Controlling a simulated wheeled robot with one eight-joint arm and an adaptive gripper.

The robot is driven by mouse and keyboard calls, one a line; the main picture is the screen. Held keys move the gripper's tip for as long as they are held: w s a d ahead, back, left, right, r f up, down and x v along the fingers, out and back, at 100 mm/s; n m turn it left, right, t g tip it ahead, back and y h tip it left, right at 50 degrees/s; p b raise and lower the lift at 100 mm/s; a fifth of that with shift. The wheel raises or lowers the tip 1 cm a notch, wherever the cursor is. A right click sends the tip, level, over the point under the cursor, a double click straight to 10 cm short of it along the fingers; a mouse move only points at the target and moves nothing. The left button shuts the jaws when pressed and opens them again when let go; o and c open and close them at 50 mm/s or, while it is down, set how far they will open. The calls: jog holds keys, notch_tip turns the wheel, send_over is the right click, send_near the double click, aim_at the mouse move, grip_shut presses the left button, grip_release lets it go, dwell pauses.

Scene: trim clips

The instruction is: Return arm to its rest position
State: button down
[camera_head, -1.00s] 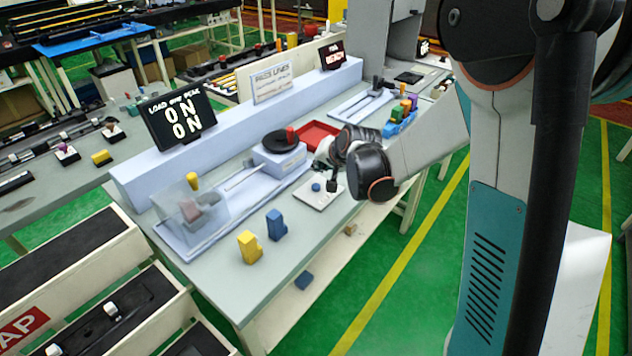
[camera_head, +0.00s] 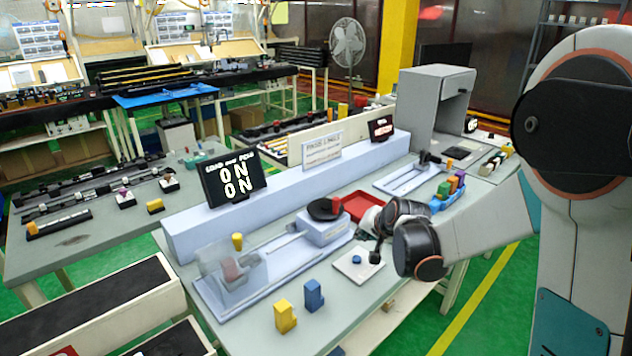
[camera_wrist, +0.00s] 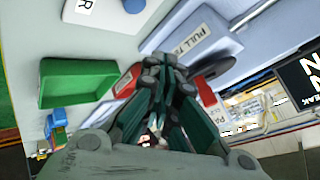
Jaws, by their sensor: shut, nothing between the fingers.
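My arm reaches in from the right in the head view, bent over the near part of the workbench (camera_head: 345,310). My gripper (camera_head: 376,257) hangs beside the white plate (camera_head: 352,268) with a blue round button (camera_head: 356,259). In the wrist view my gripper (camera_wrist: 163,68) has its dark green fingers together, with nothing between them. Red surfaces show on both sides behind the fingers. The fingers hide part of the bench.
A red tray (camera_head: 352,201) lies behind my gripper. A yellow block (camera_head: 285,316) and a blue block (camera_head: 313,295) stand at the near edge. A blue holder with coloured blocks (camera_head: 446,195) is beyond my forearm. A green tray (camera_wrist: 62,84) shows in the wrist view.

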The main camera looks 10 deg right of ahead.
jog(key=s+a+r+n+g, duration=0.1)
jog(key=s+r+n, duration=0.1)
jog(key=s+r, duration=0.45)
jog(key=s+r+n, duration=0.1)
jog(key=s+r, duration=0.3)
jog(key=s, duration=0.5)
jog(key=s+n+g+h, duration=0.1)
jog(key=s+n+h, duration=0.1)
jog(key=s, duration=1.6)
jog(key=shift+n, duration=0.8)
